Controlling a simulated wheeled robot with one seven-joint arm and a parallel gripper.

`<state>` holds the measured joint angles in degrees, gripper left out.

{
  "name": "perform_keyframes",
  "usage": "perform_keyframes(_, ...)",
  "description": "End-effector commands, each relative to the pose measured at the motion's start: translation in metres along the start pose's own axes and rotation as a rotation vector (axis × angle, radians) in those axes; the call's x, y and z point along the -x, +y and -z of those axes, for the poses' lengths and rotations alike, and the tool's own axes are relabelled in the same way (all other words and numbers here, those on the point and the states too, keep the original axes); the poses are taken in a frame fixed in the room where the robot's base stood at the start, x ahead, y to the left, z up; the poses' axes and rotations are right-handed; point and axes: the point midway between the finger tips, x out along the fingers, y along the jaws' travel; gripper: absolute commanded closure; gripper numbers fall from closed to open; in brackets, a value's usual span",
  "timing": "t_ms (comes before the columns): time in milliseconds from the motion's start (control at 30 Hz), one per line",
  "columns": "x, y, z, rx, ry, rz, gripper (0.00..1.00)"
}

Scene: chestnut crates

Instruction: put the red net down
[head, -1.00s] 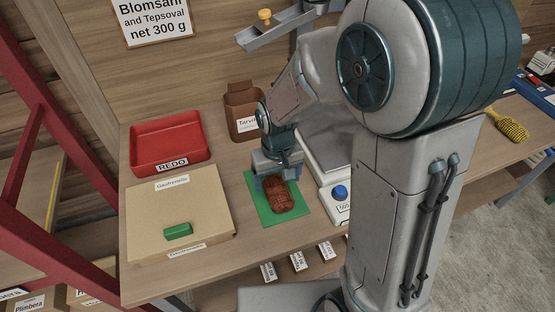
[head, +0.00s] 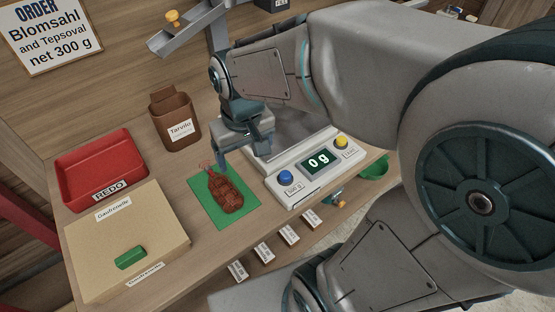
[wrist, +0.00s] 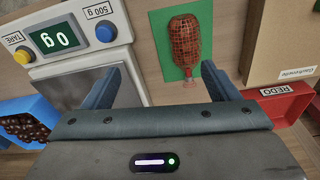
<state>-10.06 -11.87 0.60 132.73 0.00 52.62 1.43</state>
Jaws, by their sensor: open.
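The red net (head: 226,192), filled with brown chestnuts, lies on the green mat (head: 244,204) on the bench. In the wrist view the red net (wrist: 184,42) lies lengthwise on the green mat (wrist: 204,72), its thin gathered end toward my gripper. My gripper (head: 244,160) is above the bench, just beyond the mat's far edge and close to the scale. In the wrist view the fingers of my gripper (wrist: 158,85) are spread apart with nothing between them. The net is apart from the fingers.
The scale (head: 290,190) reads 0 g right of the mat. A red REDO tray (head: 100,168), a cardboard box (head: 165,228) with a green block on it, and a brown Tarvilu container (head: 177,118) stand left and behind. Small labels line the bench's front edge.

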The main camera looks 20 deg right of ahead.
Motion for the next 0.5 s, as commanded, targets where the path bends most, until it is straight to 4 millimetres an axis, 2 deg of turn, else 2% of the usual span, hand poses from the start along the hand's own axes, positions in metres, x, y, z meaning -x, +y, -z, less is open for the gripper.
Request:
perform_keyframes(100,0.014,0.02,-0.026,-0.059,0.058,-0.008,0.18)
perform_keyframes(233,0.021,0.033,-0.05,-0.108,0.105,-0.018,0.18)
perform_keyframes(333,0.024,0.039,-0.063,-0.133,0.13,-0.024,0.18)
perform_keyframes(500,0.025,0.044,-0.073,-0.153,0.149,-0.03,0.18)
